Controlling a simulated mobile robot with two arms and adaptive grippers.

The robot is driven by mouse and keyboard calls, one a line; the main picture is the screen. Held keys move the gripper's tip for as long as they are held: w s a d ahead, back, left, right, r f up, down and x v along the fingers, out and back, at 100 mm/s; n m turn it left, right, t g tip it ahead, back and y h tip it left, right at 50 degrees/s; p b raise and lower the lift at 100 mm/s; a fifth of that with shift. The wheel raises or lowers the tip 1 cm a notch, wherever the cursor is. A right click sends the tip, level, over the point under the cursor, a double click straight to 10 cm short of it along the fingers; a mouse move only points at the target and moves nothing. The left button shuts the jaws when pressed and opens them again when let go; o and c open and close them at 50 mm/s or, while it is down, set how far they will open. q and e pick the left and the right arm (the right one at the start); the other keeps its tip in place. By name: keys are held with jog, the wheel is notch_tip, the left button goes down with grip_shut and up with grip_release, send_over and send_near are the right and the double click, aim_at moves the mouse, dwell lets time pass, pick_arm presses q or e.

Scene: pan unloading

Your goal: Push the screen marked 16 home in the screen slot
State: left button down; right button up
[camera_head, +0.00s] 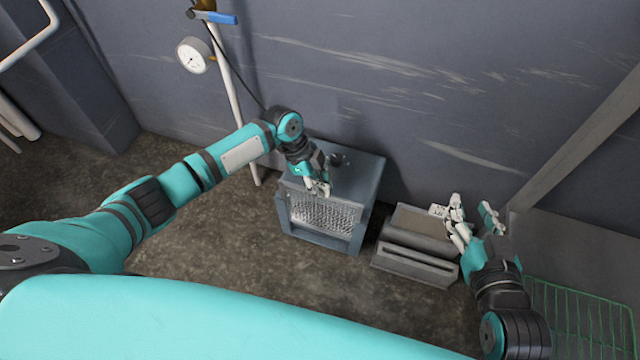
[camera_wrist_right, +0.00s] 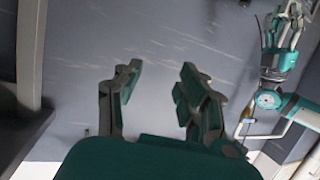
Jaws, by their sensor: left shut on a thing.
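A perforated metal screen (camera_head: 322,217) stands in the front of a blue-grey box (camera_head: 358,190) on the floor; I cannot read a number on it. My left gripper (camera_head: 319,189) is at the screen's top edge and shut on it. Its fingers hide part of that edge, and how deep the screen sits in its slot cannot be told. The left gripper also shows at the upper right of the right wrist view (camera_wrist_right: 285,32). My right gripper (camera_head: 471,210) is open and empty above the grey bins; its spread fingers show in the right wrist view (camera_wrist_right: 158,95).
Grey bins (camera_head: 415,262) stand just right of the box, with a small white label (camera_head: 437,211) near my right gripper. A green wire rack (camera_head: 580,315) lies at the lower right. Floor left of the box is clear.

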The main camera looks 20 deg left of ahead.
pick_arm(q)
jog(key=shift+f+b, duration=0.3)
jog(key=shift+f, duration=0.2)
pick_arm(e)
jog(key=shift+w+a+r+t+y, duration=0.15)
jog(key=shift+w+r+t, duration=0.1)
jog(key=shift+r+t, duration=0.3)
jog(key=shift+w+a+r+t+y, duration=0.2)
jog(key=shift+r+t, duration=0.15)
jog(key=shift+r, duration=0.35)
pick_arm(q)
jog(key=shift+f+b, duration=0.35)
jog(key=shift+f, duration=0.15)
pick_arm(e)
jog(key=shift+w+a+r+t, duration=0.15)
jog(key=shift+r+t, duration=0.35)
jog(key=shift+r, duration=0.25)
jog(key=shift+w+a+r+t, duration=0.1)
jog(key=shift+r+t, duration=0.4)
jog(key=shift+r, duration=0.2)
dwell(0.4)
pick_arm(q)
jog(key=shift+f+b, duration=0.35)
jog(key=shift+f, duration=0.15)
pick_arm(e)
jog(key=shift+a+r+t+y, duration=0.2)
jog(key=shift+r+t+y, duration=0.5)
jog(key=shift+r, duration=0.7)
